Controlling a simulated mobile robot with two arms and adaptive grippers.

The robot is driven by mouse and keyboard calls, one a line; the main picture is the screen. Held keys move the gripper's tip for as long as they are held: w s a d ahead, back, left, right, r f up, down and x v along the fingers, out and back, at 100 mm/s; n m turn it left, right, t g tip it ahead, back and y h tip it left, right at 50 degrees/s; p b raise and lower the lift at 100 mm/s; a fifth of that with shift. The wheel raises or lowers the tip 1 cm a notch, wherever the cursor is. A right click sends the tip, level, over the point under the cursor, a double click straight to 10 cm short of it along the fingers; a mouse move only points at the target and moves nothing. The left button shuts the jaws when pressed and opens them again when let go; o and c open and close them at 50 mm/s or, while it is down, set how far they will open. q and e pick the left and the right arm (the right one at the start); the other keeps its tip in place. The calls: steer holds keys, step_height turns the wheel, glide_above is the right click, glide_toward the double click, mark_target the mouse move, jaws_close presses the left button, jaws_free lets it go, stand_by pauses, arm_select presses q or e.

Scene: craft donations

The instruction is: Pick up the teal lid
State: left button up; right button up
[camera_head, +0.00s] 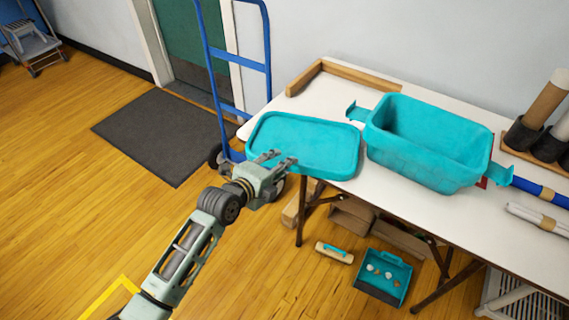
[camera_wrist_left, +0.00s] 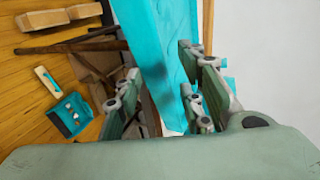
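The teal lid (camera_head: 318,143) is a shallow rounded rectangle lying on the left end of the white table, with its left front edge at the table's edge. It also shows in the left wrist view (camera_wrist_left: 158,50) as a teal strip seen along its edge. My left gripper (camera_head: 282,158) is at the lid's near left edge, its fingers apart. In the left wrist view the fingers (camera_wrist_left: 160,90) stand on either side of the lid, with a gap visible on the left. Whether a finger touches it I cannot tell. My right gripper is out of view.
A teal bin (camera_head: 428,140) with side handles stands right of the lid on the white table (camera_head: 385,196). A wooden rail (camera_head: 345,75) lies behind. A blue hand truck (camera_head: 235,58) stands left. A teal dustpan (camera_head: 385,276) and a brush (camera_head: 334,252) are on the floor.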

arm_select(q)
steer(key=shift+c, duration=1.1)
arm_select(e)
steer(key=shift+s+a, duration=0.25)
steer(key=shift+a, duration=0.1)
arm_select(q)
steer(key=c, duration=0.4)
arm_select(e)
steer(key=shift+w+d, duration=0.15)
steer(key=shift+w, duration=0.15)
arm_select(q)
jaws_close()
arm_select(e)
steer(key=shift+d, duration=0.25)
arm_select(q)
steer(key=shift+s+f, duration=0.1)
steer(key=shift+f, duration=0.05)
steer(key=shift+r, duration=0.2)
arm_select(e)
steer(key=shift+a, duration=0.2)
arm_select(q)
step_height(320, 180, up, 3)
steer(key=p, duration=0.2)
steer(key=shift+f+p, duration=0.15)
steer(key=shift+p, duration=0.15)
steer(key=shift+f, duration=0.15)
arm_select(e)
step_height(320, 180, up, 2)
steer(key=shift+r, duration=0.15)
